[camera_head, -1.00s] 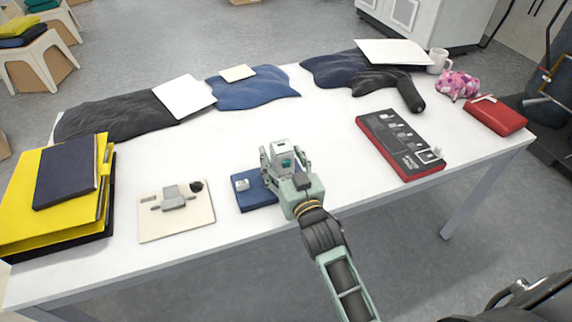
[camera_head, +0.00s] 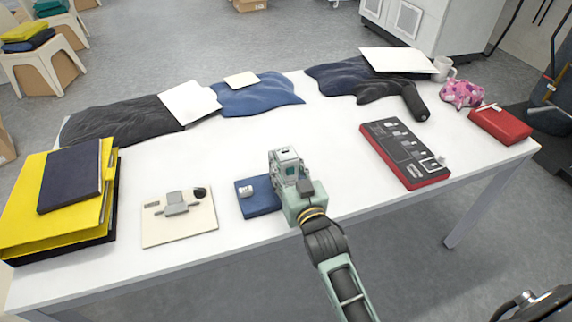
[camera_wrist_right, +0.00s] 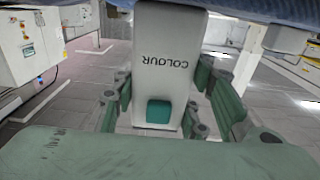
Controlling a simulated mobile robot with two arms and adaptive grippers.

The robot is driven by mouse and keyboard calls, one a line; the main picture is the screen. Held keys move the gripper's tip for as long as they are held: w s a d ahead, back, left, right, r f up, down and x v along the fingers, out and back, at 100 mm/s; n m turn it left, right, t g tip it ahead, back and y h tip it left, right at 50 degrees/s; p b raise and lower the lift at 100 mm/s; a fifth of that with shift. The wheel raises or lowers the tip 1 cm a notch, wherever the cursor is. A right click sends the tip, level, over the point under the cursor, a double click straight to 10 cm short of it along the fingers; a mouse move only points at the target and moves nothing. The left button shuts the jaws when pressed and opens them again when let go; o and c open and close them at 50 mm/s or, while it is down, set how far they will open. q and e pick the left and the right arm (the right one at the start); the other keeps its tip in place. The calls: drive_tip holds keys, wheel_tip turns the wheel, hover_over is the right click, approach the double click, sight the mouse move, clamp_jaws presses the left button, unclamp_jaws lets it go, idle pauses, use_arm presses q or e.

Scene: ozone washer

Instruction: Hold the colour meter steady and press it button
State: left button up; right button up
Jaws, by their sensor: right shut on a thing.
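The colour meter (camera_head: 286,155) is a pale box with a teal patch, near the middle of the table's front side in the head view. In the right wrist view the meter (camera_wrist_right: 170,50) shows the word "COLOUR" and a teal button (camera_wrist_right: 158,112). My right gripper (camera_head: 287,171) is shut on the meter, with a finger on each side of it. The gripper also shows in the wrist view (camera_wrist_right: 163,88), its fingers beside the meter's body. The button's face shows clear of the fingers. My left gripper is not in view.
A blue pad (camera_head: 260,205) with a small white item lies just left of the gripper. A beige board (camera_head: 155,232) lies farther left, beside yellow folders (camera_head: 30,205). A black and red panel (camera_head: 382,137) lies to the right. Cloths lie along the back; the table's middle is clear.

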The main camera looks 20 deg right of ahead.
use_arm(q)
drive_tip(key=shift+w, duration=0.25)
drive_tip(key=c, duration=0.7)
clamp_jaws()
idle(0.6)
